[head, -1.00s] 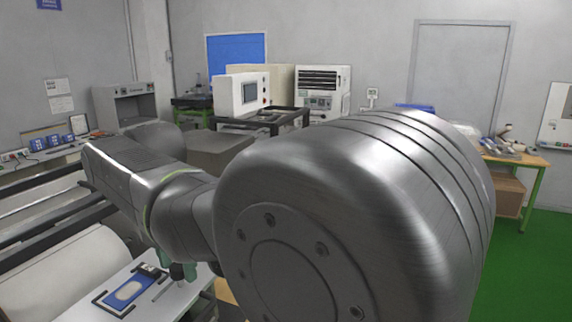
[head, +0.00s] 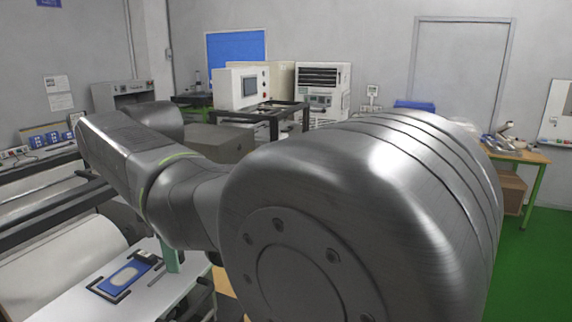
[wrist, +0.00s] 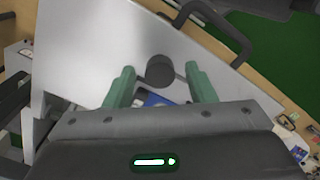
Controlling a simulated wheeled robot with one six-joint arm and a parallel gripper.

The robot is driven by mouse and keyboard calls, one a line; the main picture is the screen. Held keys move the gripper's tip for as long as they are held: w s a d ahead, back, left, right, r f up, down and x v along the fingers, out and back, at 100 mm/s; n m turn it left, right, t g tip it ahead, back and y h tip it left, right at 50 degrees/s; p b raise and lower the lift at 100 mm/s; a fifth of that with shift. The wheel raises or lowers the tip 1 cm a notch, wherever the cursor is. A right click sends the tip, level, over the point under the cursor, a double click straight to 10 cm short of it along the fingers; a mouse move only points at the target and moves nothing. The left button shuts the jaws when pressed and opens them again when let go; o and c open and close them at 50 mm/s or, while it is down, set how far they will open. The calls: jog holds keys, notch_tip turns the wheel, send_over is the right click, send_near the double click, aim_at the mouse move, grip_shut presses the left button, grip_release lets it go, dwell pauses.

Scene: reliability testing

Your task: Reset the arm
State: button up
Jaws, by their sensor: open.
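My arm fills much of the head view, a large metal joint in front and a link reaching left. My gripper (wrist: 160,88) shows in the wrist view as two green fingers spread wide apart, open, with nothing seen held between them. A dark round object (wrist: 160,71) appears between the fingers in that picture, over a pale surface; its distance is unclear. In the head view a green finger part (head: 172,258) hangs below my arm, above the white table (head: 75,306); the fingertips are not clear there.
A blue and black fixture (head: 125,276) lies on the white table. A large white roll (head: 60,255) and dark rails stand at the left. A machine with a screen (head: 243,88) is at the back. A wooden bench (head: 528,158) stands at the right, with green floor (head: 530,270) before it.

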jog(key=m+b, duration=0.3)
jog(key=m, duration=0.2)
jog(key=shift+f, duration=0.15)
jog(key=shift+m+b, duration=0.45)
jog(key=shift+m, duration=0.55)
jog(key=shift+r, duration=0.2)
